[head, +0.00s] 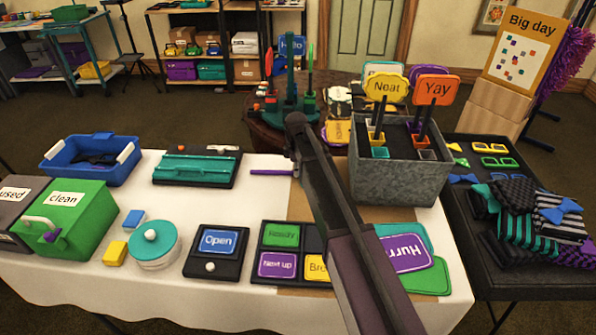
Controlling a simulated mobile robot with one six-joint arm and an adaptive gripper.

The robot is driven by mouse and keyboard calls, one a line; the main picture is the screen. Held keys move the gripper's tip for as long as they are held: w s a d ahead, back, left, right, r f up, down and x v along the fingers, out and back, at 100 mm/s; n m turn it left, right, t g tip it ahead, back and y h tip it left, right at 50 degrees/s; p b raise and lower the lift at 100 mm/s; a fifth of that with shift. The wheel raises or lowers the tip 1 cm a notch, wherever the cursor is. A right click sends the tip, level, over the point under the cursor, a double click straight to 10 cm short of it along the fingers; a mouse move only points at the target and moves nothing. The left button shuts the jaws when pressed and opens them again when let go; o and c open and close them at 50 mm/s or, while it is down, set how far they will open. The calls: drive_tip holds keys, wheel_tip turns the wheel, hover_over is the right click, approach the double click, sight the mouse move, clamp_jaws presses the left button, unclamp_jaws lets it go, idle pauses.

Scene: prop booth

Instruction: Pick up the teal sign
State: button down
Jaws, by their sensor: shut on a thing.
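A flat teal board (404,234), which looks like a sign, lies at the right front of the white table. It is partly covered by a purple sign reading "Hurr…" (410,254), and a green board (428,279) shows below them. My dark arm crosses the table from the bottom edge and hides their left side.
Left of my arm are a sign tray (259,237), an "Open" sign (218,241), a round teal-lidded tin (151,245) and a green box (81,222). A grey metal bin (400,184) with "Neat" and "Yay" signs stands right. A teal rack (287,115) stands behind.

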drive_tip(key=shift+r+p, duration=1.75)
drive_tip(key=shift+r, duration=0.1)
drive_tip(key=s, duration=0.5)
drive_tip(key=s+d, duration=0.1)
drive_tip(key=s, duration=0.4)
drive_tip(key=s+r+p, duration=0.1)
drive_tip(key=s, duration=0.5)
drive_tip(key=shift+d, duration=0.4)
